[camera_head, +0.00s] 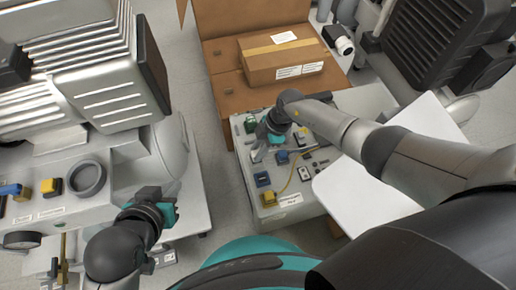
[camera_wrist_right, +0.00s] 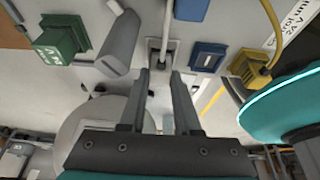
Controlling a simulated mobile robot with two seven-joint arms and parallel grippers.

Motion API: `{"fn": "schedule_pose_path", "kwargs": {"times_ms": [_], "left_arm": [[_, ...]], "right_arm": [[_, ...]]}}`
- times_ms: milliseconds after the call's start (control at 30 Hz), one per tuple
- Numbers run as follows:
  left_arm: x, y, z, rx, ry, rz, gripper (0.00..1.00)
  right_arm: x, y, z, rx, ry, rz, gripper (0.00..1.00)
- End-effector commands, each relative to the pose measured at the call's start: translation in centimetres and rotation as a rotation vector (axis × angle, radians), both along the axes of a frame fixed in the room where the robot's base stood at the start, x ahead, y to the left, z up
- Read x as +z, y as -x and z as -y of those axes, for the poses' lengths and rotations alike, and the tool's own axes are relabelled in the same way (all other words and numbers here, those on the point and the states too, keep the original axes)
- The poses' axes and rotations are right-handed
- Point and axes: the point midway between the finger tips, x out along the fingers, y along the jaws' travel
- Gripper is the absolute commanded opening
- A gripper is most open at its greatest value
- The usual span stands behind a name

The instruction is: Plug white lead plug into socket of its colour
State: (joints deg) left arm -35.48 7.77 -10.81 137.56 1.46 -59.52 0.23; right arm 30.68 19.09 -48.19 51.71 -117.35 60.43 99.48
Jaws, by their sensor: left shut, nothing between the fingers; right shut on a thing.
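My right gripper (camera_head: 259,153) is over the light-grey panel box (camera_head: 300,188) and points down at it. In the right wrist view its two fingers (camera_wrist_right: 162,74) close around something at a grey square socket (camera_wrist_right: 154,46). A thin white lead (camera_wrist_right: 167,18) runs into that spot, so I take the held thing to be the white lead plug. Its body is mostly hidden, and I cannot tell whether or how far it is seated. My left gripper (camera_head: 163,202) is shut and empty beside the left compressor.
A yellow plug (camera_wrist_right: 256,68) with its cable, a blue socket (camera_wrist_right: 207,56) and a green block (camera_wrist_right: 58,40) are near the right fingers. A cardboard box (camera_head: 282,58) lies behind the panel. A white board (camera_head: 345,190) is right of it. The left compressor (camera_head: 85,70) stands across a floor gap.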

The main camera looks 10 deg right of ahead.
Motion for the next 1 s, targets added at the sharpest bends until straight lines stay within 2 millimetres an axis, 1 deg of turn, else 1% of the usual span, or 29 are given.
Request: {"fn": "schedule_pose_path", "kwargs": {"times_ms": [200, 367, 400, 667, 700, 867, 1000], "left_arm": [[-0.11, 0.00, 0.00, 0.000, 0.000, 0.000, 0.00], [-0.08, 0.01, 0.00, 0.000, 0.000, 0.000, 0.00], [-0.08, 0.01, 0.00, 0.000, 0.000, 0.000, 0.00], [-0.08, 0.00, 0.00, 0.000, 0.000, 0.000, 0.00], [-0.08, 0.01, 0.00, 0.000, 0.000, 0.000, 0.00], [-0.08, 0.01, 0.00, 0.000, 0.000, 0.000, 0.00], [-0.08, 0.01, 0.00, 0.000, 0.000, 0.000, 0.00]], "right_arm": [[-0.48, 0.00, -0.01, 0.001, 0.000, 0.000, 0.00], [-0.44, -0.03, 0.00, 0.001, 0.000, 0.001, 0.00], [-0.44, -0.03, -0.01, 0.001, 0.000, 0.001, 0.34], [-0.44, -0.02, 0.01, 0.000, 0.000, 0.001, 0.64], [-0.45, -0.02, 0.02, 0.000, 0.000, 0.000, 0.66], [-0.46, -0.01, 0.03, 0.000, 0.000, 0.000, 0.66], [-0.47, 0.00, 0.03, 0.000, 0.000, 0.000, 0.82]]}}
